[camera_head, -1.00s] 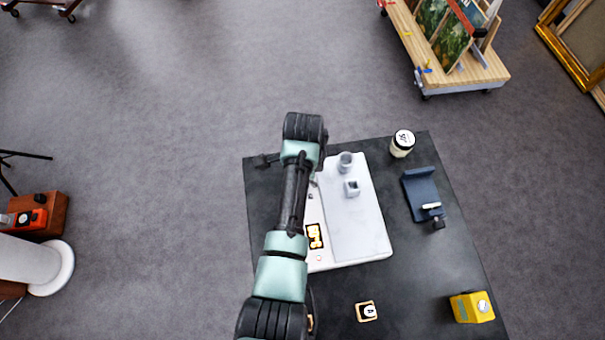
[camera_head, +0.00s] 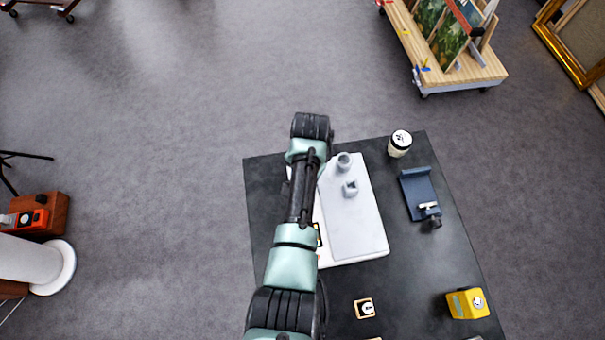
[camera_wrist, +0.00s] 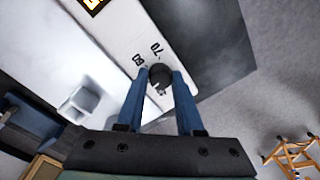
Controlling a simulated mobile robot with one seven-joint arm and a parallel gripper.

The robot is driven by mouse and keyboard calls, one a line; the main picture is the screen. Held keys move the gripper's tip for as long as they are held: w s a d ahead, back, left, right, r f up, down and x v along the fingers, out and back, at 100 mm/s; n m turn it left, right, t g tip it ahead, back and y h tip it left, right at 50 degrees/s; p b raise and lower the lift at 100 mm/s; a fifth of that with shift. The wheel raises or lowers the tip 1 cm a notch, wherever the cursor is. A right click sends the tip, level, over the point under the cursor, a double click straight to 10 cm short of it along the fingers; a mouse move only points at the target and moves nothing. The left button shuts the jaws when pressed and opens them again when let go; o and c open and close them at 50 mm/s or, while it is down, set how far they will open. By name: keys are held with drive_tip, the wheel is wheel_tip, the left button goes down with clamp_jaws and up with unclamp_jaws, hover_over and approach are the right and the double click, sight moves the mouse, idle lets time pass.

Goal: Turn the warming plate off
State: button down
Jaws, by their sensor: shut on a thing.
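The warming plate (camera_head: 358,222) is a white slab on the dark table, right of my arm in the head view. Its lit display (camera_wrist: 92,4) shows only in part at the top of the wrist view. A small dark round knob (camera_wrist: 160,74) sits on the plate's white control strip, with printed numbers that look like 70 and 80 beside it. My gripper (camera_wrist: 161,76) has its two blue fingers on either side of the knob and is shut on it. In the head view my arm hides the gripper and knob.
Two small grey containers, one round (camera_head: 344,161) and one square (camera_head: 350,188), stand on the plate. A lidded jar (camera_head: 399,143), a blue holder (camera_head: 418,194), a yellow box (camera_head: 467,303) and a small framed tile (camera_head: 364,308) are on the table (camera_head: 418,270).

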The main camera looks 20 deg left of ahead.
drive_tip(key=n, duration=0.5)
drive_tip(key=shift+w+n, duration=0.1)
drive_tip(key=shift+n, duration=0.2)
drive_tip(key=n, duration=0.6)
drive_tip(key=shift+g+b, duration=0.3)
drive_tip(key=n, duration=0.6)
drive_tip(key=shift+w+n+h, duration=0.15)
drive_tip(key=shift+n+h, duration=0.25)
drive_tip(key=n, duration=0.5)
drive_tip(key=shift+b, duration=0.4)
drive_tip(key=shift+n, duration=0.4)
drive_tip(key=c, duration=0.5)
unclamp_jaws()
drive_tip(key=shift+c, duration=0.2)
